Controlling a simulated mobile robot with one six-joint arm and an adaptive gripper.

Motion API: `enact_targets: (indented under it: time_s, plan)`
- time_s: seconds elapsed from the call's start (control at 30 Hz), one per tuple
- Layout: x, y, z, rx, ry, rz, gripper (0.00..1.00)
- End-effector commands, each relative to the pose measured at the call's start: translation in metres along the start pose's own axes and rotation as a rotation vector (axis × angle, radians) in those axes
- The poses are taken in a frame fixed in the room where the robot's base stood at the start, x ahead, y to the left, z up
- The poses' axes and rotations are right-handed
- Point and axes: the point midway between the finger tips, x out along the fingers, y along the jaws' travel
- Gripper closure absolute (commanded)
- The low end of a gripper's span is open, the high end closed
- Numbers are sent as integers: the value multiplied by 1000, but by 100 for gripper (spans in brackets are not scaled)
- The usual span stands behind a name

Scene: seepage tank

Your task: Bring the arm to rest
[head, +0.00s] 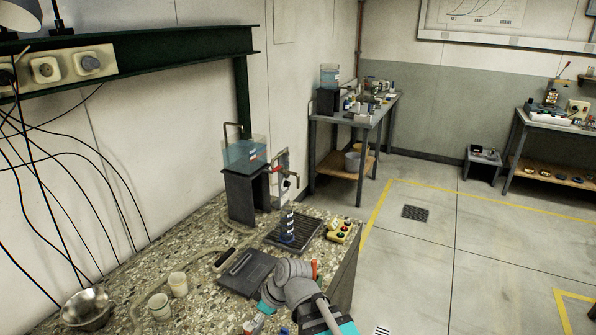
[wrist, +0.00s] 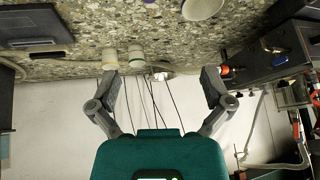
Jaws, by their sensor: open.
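My arm comes in at the bottom centre of the head view, over the front of the speckled counter (head: 215,235). In the wrist view my gripper (wrist: 161,88) is open, with its two grey fingers spread wide and nothing held between them. The wrist picture is upside down, with the counter along its top and the pale wall below. Two pale cups (wrist: 123,57) and the metal bowl (wrist: 160,73) show beyond the fingers, apart from them. In the head view the fingers cannot be made out clearly.
A black flat case (head: 247,272) lies close to my arm. Behind it are a drain tray (head: 294,230), a water tank (head: 244,153) and a yellow button box (head: 340,231). Two cups (head: 178,284) and a metal bowl (head: 88,308) stand left. Cables hang at far left. Floor at right is clear.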

Motion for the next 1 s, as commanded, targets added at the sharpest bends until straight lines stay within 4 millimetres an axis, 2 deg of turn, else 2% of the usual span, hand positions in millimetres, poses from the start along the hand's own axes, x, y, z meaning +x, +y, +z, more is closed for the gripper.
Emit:
enact_targets:
  time_s: [0.03,0.3,0.6,0.8,1.0]
  plan:
    - [-7,10,17,78,-31,20,0]
    - [-46,50,100,513,-190,147,0]
    - [-95,73,193,999,-329,328,0]
    - [-117,77,231,1212,-378,423,0]
    - [-124,78,242,1277,-393,454,0]
